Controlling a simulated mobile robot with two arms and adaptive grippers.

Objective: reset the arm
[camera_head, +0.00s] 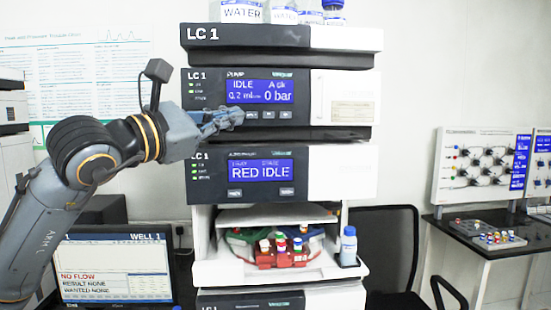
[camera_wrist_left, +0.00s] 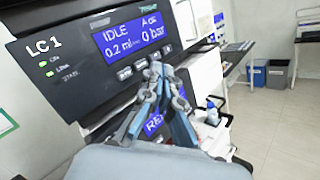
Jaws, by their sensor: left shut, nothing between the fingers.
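My left arm comes in from the left in the head view. Its gripper (camera_head: 236,114) is shut and empty, in front of the pump module (camera_head: 210,98) of the LC 1 stack, by the row of buttons under the pump display. The pump display (camera_head: 260,91) reads IDLE, 0.2 ml and 0 bar. In the left wrist view the shut fingertips (camera_wrist_left: 156,72) are by the same button row, just below the display (camera_wrist_left: 130,38). I cannot tell whether they touch a button. My right gripper is not in view.
Below the pump, a module display (camera_head: 261,170) reads RED IDLE. Lower down, an open bay holds a red vial rack (camera_head: 283,256), with a blue-capped bottle (camera_head: 348,247) at its right. A monitor (camera_head: 115,268) shows NO FLOW. A chair (camera_head: 388,250) and a side table (camera_head: 480,240) stand to the right.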

